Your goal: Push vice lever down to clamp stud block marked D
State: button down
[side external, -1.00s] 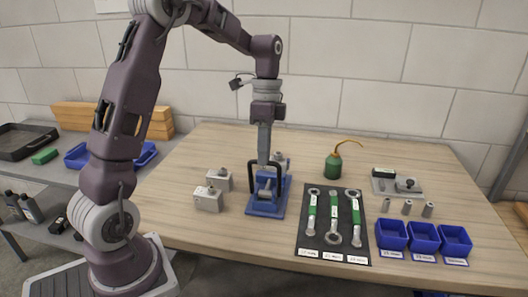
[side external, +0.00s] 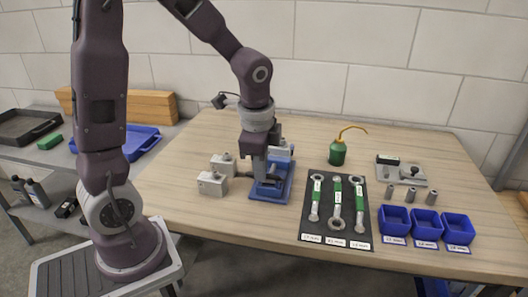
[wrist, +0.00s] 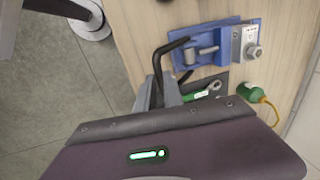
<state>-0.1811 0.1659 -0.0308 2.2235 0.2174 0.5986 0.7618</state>
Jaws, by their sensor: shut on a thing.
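The blue vice (side external: 285,190) stands on the table and also shows in the wrist view (wrist: 226,28). A metal stud block with a stud sits at its far end (side external: 281,153), and in the wrist view (wrist: 240,45); its marking is too small to read. The black vice lever (wrist: 158,60) reaches out from the vice to between my fingers. My gripper (wrist: 162,98) is shut on the lever, low at the vice. In the side view my gripper (side external: 264,180) hides much of the vice and lever.
Two loose stud blocks (side external: 212,184) stand close left of the vice. A dark mat with wrenches (side external: 336,212) lies to its right. A green oil can (side external: 337,153), blue bins (side external: 426,222) and a metal fixture (side external: 400,173) are further right.

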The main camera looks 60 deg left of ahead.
jog(key=shift+s+d+f, duration=0.75)
jog(key=shift+f, duration=0.1)
jog(key=c, duration=1.5)
grip_release()
jog(key=shift+w+a, duration=0.1)
jog(key=shift+r, duration=0.15)
jog(key=v, duration=0.7)
